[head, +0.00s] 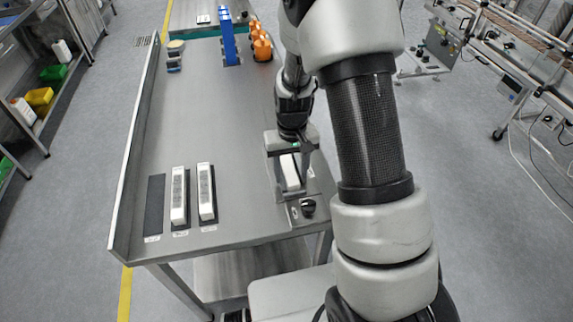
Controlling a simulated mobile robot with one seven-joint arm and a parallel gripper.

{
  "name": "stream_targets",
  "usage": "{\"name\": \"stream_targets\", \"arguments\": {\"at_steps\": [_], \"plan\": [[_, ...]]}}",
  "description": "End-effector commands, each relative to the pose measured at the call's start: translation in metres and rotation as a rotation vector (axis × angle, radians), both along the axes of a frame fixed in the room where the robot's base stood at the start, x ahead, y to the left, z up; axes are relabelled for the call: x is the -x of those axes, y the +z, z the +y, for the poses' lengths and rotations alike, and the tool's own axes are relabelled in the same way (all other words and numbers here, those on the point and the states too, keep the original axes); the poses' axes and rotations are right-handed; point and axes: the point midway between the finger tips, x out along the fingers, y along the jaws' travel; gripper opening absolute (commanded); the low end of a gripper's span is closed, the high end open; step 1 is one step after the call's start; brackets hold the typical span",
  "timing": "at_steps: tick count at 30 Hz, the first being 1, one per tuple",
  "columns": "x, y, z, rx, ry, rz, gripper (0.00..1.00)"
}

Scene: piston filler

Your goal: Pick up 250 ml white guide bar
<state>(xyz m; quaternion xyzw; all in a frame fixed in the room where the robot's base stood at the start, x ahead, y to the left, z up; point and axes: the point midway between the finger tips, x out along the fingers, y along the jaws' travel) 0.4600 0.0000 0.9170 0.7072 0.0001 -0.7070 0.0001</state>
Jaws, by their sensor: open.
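A white bar (290,172) lies near the table's right front edge, under my gripper. My gripper (291,183) is open, with its fingers on either side of this bar. I cannot tell whether they touch it. Two more white bars stand out at the front left of the table, one left (179,196) and one right (206,192), each on a dark pad with a small label in front. The labels are too small to read, so I cannot tell which bar is the 250 ml one.
An empty dark pad (154,204) lies left of the two bars. A dark knob (308,207) sits at the front right corner. Blue (229,40) and orange parts (262,45) stand at the back. The table's middle (215,120) is clear. A raised rim (130,165) runs along the left.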

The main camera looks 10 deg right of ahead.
Motion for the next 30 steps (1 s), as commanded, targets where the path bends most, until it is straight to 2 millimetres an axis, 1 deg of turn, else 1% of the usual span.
{"name": "stream_targets", "arguments": {"at_steps": [3,4,12,19,22,26,30], "plan": [[0.000,0.000,0.000,0.000,0.000,0.000,0.48],[0.000,0.000,0.000,0.000,0.000,0.000,0.45],[0.000,0.001,0.000,0.000,0.000,0.000,0.00],[0.000,0.002,0.000,0.000,0.000,-0.001,0.00],[-0.001,0.010,0.000,0.000,0.000,-0.003,0.00],[-0.002,0.033,0.000,0.000,0.000,-0.006,0.00],[-0.002,0.062,0.000,0.000,0.000,-0.006,0.00]]}}
